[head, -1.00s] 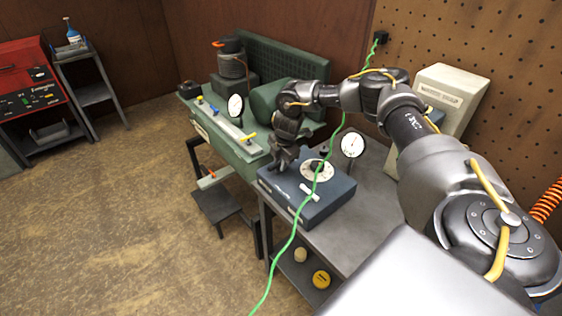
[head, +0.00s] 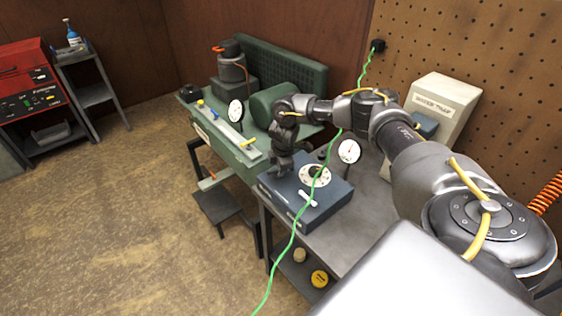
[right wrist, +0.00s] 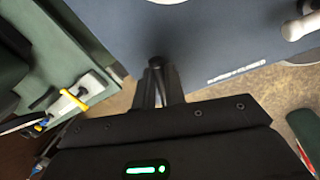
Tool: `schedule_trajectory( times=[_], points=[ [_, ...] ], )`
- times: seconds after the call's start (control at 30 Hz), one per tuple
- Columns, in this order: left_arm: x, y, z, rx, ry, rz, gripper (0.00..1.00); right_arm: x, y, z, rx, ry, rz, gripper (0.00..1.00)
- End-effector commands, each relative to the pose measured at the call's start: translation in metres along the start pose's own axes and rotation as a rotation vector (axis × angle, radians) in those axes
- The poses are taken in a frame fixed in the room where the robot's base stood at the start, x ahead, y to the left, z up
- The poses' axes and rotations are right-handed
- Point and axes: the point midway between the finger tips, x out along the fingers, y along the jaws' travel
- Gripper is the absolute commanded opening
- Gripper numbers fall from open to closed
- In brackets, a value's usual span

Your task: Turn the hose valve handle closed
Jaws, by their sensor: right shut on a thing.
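My right gripper (head: 280,170) reaches down at the back left corner of a blue box (head: 333,198) on the bench. In the right wrist view its fingers (right wrist: 157,88) are close together on a dark knob-like piece (right wrist: 158,62) at the box's edge. I cannot tell whether this piece is the hose valve handle. A white lever (head: 307,197) and a round white dial (head: 315,174) are on the box top. The lever's rounded end also shows in the wrist view (right wrist: 300,25). My left gripper is out of view.
A green hose (head: 292,240) crosses in front of the box. A gauge (head: 349,151) stands behind it. The floor (head: 120,210) at left is clear.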

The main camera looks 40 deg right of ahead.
Motion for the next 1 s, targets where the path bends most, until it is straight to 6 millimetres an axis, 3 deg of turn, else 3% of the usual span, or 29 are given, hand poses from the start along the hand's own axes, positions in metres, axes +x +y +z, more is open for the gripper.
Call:
schedule_trajectory(
  times=[0.03,0.5,0.7,1.0],
  points=[
    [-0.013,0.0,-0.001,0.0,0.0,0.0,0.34,-0.005,-0.002,-0.003,0.041,-0.005,-0.007,0.0],
    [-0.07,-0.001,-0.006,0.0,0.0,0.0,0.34,-0.005,-0.007,-0.008,0.48,-0.091,-0.008,0.0],
    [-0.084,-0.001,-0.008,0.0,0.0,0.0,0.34,-0.003,-0.008,-0.01,0.667,-0.127,-0.008,0.0],
    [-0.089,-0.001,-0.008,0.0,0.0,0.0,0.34,-0.001,-0.009,-0.013,0.923,-0.177,-0.006,0.0]
  ],
)
